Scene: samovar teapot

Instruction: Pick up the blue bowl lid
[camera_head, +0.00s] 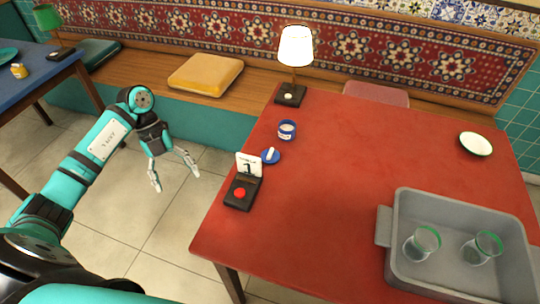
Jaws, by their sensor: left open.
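The blue bowl lid (271,157) lies on the red table near its left edge, just behind the black stand with the number card. It is a small blue disc with a pale handle on top. The blue bowl (287,131), with a white label, stands uncovered a little behind the lid. My left gripper (174,179) is open and empty, left of the table, over the tiled floor, with its fingers pointing down. It is well apart from the lid. My right gripper is not in view.
On the red table (330,200) stand a lit lamp (295,50), a number stand with a red button (241,190), a white dish (475,144) and a grey tray (405,275) holding two glasses. The table's middle is clear. A bench runs behind.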

